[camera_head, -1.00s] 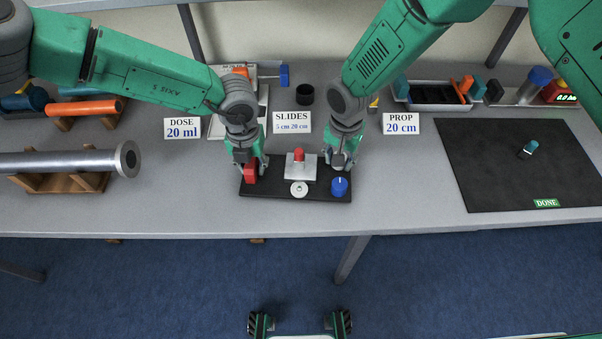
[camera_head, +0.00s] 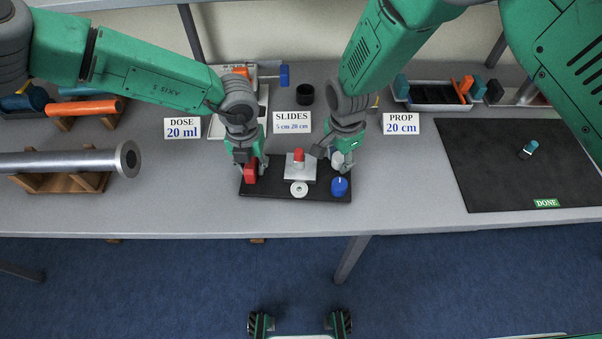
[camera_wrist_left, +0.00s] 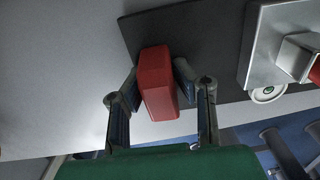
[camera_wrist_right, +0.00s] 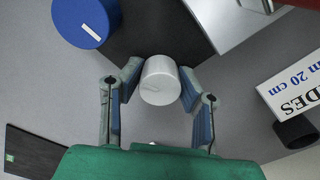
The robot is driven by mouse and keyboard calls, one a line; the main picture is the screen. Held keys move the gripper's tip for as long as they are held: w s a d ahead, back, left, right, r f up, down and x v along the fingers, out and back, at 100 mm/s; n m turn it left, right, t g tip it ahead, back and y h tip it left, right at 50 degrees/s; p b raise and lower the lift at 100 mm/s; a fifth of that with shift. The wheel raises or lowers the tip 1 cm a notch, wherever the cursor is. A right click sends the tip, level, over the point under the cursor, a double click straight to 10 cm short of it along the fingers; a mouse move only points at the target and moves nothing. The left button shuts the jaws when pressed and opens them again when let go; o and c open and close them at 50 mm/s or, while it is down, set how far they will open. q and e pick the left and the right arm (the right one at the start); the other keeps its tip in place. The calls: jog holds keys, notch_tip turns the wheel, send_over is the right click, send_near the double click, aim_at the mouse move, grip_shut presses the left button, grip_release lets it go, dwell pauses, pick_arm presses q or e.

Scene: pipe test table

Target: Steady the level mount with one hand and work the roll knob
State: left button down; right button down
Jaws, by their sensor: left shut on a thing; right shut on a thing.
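The level mount is a black base plate (camera_head: 270,190) carrying a silver block (camera_head: 297,173) with a red cap (camera_head: 298,155), and a white round dial, likely the bubble level (camera_head: 299,190). A red block (camera_head: 250,174) stands at its left end. My left gripper (camera_head: 249,165) is shut on this block; the left wrist view shows a finger on each side of it (camera_wrist_left: 158,80). A blue knob (camera_head: 339,187) with a white mark sits at the front right. My right gripper (camera_head: 341,163) is shut on a white knob (camera_wrist_right: 160,84) behind the blue one. No label shows which knob is roll.
Cards reading DOSE (camera_head: 182,129), SLIDES (camera_head: 291,123) and PROP (camera_head: 401,124) stand behind the mount. A silver pipe (camera_head: 65,162) rests on a wooden cradle at left. A dark mat (camera_head: 500,175) lies at right. The table's front edge is close to the mount.

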pick_arm(q)
jog(key=shift+a, duration=0.15)
pick_arm(e)
jog(key=shift+d, duration=0.2)
jog(key=m, duration=0.3)
jog(key=shift+m, duration=0.5)
jog(key=c, duration=1.1)
grip_release()
jog(key=shift+o, duration=0.2)
jog(key=shift+a, duration=0.15)
